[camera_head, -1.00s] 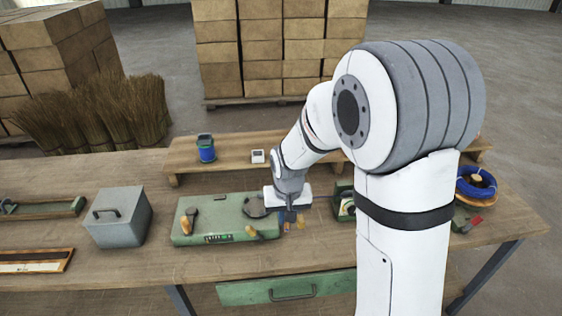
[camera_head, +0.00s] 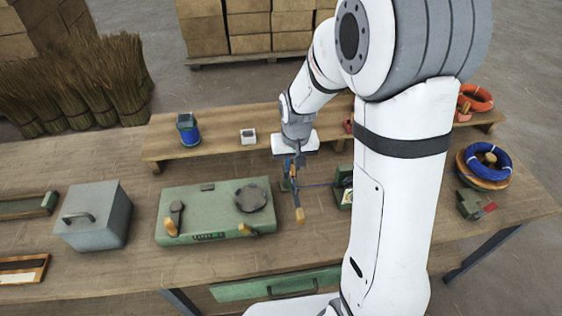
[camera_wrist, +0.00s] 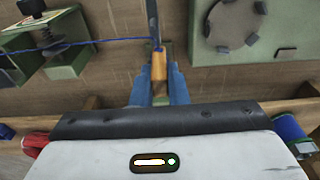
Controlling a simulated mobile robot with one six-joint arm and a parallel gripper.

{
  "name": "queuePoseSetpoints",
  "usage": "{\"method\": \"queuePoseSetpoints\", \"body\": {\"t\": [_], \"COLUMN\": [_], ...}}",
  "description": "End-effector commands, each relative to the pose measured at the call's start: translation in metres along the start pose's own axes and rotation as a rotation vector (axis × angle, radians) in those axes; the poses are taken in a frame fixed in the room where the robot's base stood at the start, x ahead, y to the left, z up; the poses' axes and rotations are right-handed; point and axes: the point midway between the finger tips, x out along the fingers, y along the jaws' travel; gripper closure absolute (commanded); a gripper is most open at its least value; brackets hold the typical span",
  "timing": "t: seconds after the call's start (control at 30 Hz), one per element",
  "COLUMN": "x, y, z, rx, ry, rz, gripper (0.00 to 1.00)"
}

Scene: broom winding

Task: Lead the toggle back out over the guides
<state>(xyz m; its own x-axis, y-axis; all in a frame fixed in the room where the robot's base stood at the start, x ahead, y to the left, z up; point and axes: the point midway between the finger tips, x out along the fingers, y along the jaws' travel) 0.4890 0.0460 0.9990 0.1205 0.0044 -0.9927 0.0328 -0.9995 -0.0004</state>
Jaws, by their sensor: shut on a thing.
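My gripper (camera_head: 295,178) is shut on the toggle (camera_head: 299,208), a dark rod with wooden ends. In the wrist view the blue fingertips (camera_wrist: 159,84) close around its near wooden end (camera_wrist: 158,66), and the dark rod (camera_wrist: 152,22) points away. A blue cord (camera_head: 318,185) runs from the toggle to the right, to the green guide block (camera_head: 343,198), partly hidden by my arm. In the wrist view the cord (camera_wrist: 105,41) runs left past a small metal guide (camera_wrist: 50,42) on the green block (camera_wrist: 66,62). The toggle is right of the green winding unit (camera_head: 220,222), apart from it.
The unit carries a dark round disc (camera_head: 251,198). Behind is a raised shelf (camera_head: 218,152) with a blue spool (camera_head: 188,131) and a small white box (camera_head: 248,137). A blue coil (camera_head: 489,161) lies at right. A grey box (camera_head: 95,215) stands left. Bench in front is clear.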

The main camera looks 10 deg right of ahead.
Motion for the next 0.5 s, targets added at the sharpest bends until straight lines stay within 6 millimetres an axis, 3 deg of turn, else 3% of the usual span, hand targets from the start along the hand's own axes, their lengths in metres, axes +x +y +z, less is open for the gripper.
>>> {"method": "queuePoseSetpoints", "body": {"t": [0.5], "x": [0.000], "y": [0.085], "z": [0.000], "rx": [0.004], "ry": [-0.001], "rz": [0.001], "gripper": [1.00]}}
